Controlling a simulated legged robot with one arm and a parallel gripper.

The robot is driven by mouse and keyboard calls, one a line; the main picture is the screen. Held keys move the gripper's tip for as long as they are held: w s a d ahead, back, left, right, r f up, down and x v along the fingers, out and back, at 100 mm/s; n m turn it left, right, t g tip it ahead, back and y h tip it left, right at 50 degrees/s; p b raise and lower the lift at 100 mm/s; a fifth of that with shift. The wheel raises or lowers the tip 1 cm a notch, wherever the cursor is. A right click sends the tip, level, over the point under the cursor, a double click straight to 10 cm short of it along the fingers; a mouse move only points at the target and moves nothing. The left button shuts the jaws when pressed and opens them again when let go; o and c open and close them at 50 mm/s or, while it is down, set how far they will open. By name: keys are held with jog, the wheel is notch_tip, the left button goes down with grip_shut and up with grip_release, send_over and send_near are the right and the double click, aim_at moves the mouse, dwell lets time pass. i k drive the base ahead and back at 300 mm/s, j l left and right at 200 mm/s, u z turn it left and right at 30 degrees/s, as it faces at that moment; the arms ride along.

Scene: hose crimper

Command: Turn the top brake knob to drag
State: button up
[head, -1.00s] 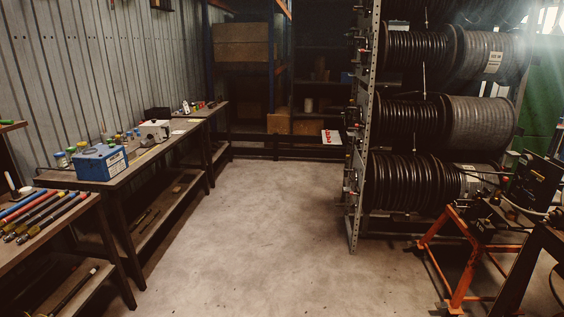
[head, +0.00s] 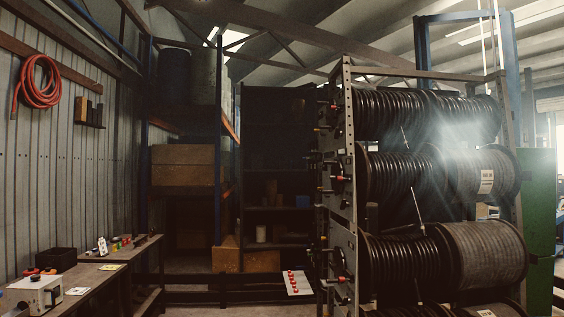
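The hose rack (head: 345,215) stands right of centre and holds several reels of black hose stacked one above another. Its perforated end plate faces the aisle and carries small brake knobs with red parts at different heights. The top brake knob (head: 333,107) sits near the upper end of the plate, beside the top reel (head: 385,112). A middle knob (head: 340,179) and a lower knob (head: 342,280) are below it. The knobs are small and dark, so their settings cannot be read. My gripper is not in view.
A workbench (head: 95,280) with a grey box (head: 38,292) runs along the left wall. Dark shelving with cardboard boxes (head: 187,165) stands at the back. A white panel with red marks (head: 293,282) is low by the rack. The aisle between bench and rack looks clear.

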aim_at(338, 133)
jog(key=i+j+z, duration=0.35)
jog(key=i+z, duration=0.15)
jog(key=i, duration=0.2)
jog(key=i+j, duration=0.2)
jog(key=i, duration=0.25)
jog(key=i+j, duration=0.25)
jog(key=i, duration=0.15)
jog(key=i+j+z, duration=0.1)
jog(key=i, duration=0.35)
jog(key=j, duration=0.1)
